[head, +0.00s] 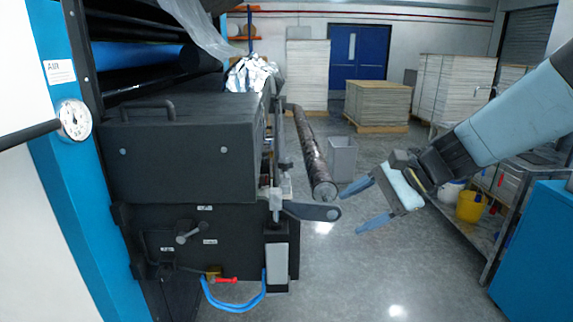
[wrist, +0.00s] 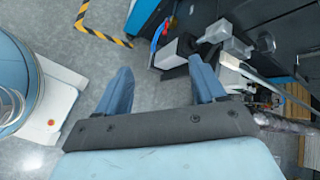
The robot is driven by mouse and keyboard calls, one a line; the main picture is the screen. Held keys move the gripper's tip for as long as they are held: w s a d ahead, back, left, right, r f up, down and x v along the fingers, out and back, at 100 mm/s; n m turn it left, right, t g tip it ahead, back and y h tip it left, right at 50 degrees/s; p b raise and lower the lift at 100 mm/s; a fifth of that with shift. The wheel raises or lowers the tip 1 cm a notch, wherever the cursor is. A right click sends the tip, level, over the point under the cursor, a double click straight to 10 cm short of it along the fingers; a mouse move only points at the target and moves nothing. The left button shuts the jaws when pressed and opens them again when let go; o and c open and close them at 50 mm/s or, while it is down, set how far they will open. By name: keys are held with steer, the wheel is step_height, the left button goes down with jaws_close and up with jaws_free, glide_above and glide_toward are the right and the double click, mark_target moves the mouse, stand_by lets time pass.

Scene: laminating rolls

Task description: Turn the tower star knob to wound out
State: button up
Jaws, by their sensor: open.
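The grey star knob (head: 190,232) sits on the dark lower front panel of the laminating machine (head: 180,160) in the head view. Small white labels lie around it; their text is too small to read. My gripper (head: 355,209) is open and empty, well to the right of the knob with its blue fingers pointing left. In the wrist view my gripper (wrist: 160,68) has its fingers spread with nothing between them. A grey round part (wrist: 265,42) shows at the upper right there; I cannot tell whether it is the star knob.
A lever plate (head: 312,211) and a long roller (head: 312,155) stick out between my gripper and the panel. A red-handled valve (head: 222,280) and blue hose (head: 235,304) are below the knob. A cart with a yellow bucket (head: 470,206) stands right.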

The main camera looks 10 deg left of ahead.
steer(key=w+a+m+y, duration=0.4)
steer(key=w+a+m, duration=0.1)
steer(key=w, duration=0.1)
steer(key=m+t+y, duration=0.3)
steer(key=m+t, duration=0.1)
steer(key=m, duration=0.3)
glide_toward(285, 165)
steer(key=x, duration=0.4)
steer(key=w+x, duration=0.1)
steer(key=x, duration=0.8)
steer(key=shift+w+d+f, duration=0.25)
steer(key=shift+w+f, duration=0.15)
steer(key=shift+c, duration=0.4)
